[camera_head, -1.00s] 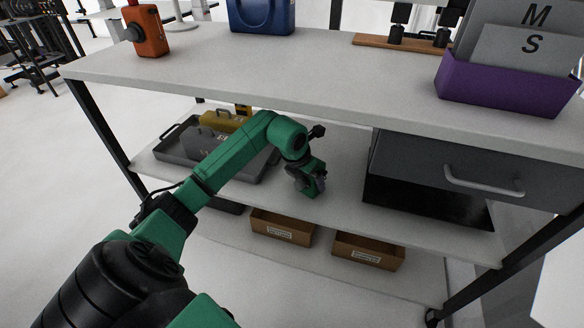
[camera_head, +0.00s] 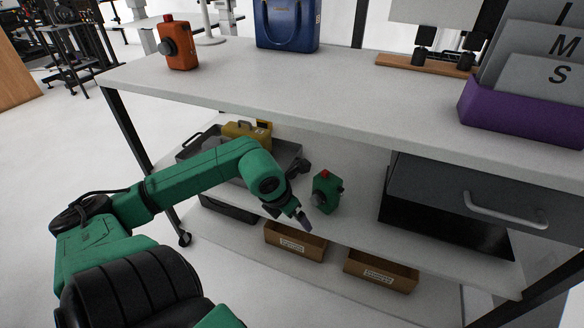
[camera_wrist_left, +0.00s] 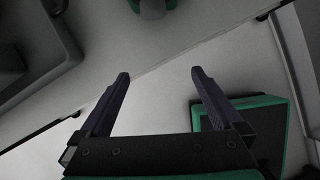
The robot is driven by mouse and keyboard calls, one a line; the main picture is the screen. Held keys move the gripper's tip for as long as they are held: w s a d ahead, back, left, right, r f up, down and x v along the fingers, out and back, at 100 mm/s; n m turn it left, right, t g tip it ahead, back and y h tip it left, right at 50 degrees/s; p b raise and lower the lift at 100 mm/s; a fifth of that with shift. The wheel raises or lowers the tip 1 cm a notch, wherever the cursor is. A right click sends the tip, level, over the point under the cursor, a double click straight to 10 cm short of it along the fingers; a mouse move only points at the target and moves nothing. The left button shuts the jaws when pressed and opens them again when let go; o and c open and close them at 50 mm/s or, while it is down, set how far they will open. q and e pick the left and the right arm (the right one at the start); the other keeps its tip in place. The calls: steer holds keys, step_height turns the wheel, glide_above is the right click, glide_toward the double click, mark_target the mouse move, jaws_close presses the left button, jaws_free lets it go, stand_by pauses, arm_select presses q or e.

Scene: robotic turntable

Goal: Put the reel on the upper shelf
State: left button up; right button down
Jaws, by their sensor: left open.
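The reel (camera_head: 327,191), a green body with a red cap and a dark knob, stands upright on the middle shelf (camera_head: 352,225). My left gripper (camera_head: 304,222) is just left of the reel and nearer to me, pointing down, apart from it. In the left wrist view its two fingers (camera_wrist_left: 161,75) are spread with nothing between them. A green part at the top edge there, likely the reel (camera_wrist_left: 155,5), is cut off. The upper shelf (camera_head: 330,85) is the long grey top board. My right gripper is out of view.
On the top board stand an orange reel-like device (camera_head: 178,45), a blue bag (camera_head: 287,25), a wooden stand (camera_head: 425,64) and a purple file box (camera_head: 515,113). A grey tray (camera_head: 285,150) and a drawer unit (camera_head: 470,195) flank the reel. Brown bins (camera_head: 295,242) sit below.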

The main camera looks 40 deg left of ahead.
arm_select(q)
steer(key=w+d+r+t+h, duration=0.1)
steer(key=d+r+t+h, duration=0.15)
steer(key=d+h, duration=0.45)
steer(key=w+d+r+n+t+h, duration=0.1)
steer(key=w+d+r+n+t, duration=0.1)
steer(key=d+r+n+t, duration=0.3)
steer(key=w+d+r+n+t+h, duration=0.1)
steer(key=w+r+n+t, duration=0.15)
steer(key=r, duration=0.45)
steer(key=w+a+r+n+t+y, duration=0.2)
steer(key=a+n+t+y, duration=0.3)
steer(key=n, duration=0.4)
steer(key=s+a+f+n+g+y, duration=0.2)
steer(key=a+f+n+g+y, duration=0.3)
steer(key=a+f+n+y, duration=0.65)
steer(key=s+d+f+n+g+h, duration=0.1)
steer(key=s+f+n+g+h, duration=0.25)
steer(key=f+n, duration=0.2)
steer(key=s+d+f+g+h, duration=0.4)
steer(key=s+d+f+g, duration=0.5)
steer(key=s+d+f, duration=0.3)
steer(key=shift+s+d+f+n+h, duration=0.3)
steer(key=shift+s+d+n, duration=0.15)
steer(key=shift+s, duration=0.45)
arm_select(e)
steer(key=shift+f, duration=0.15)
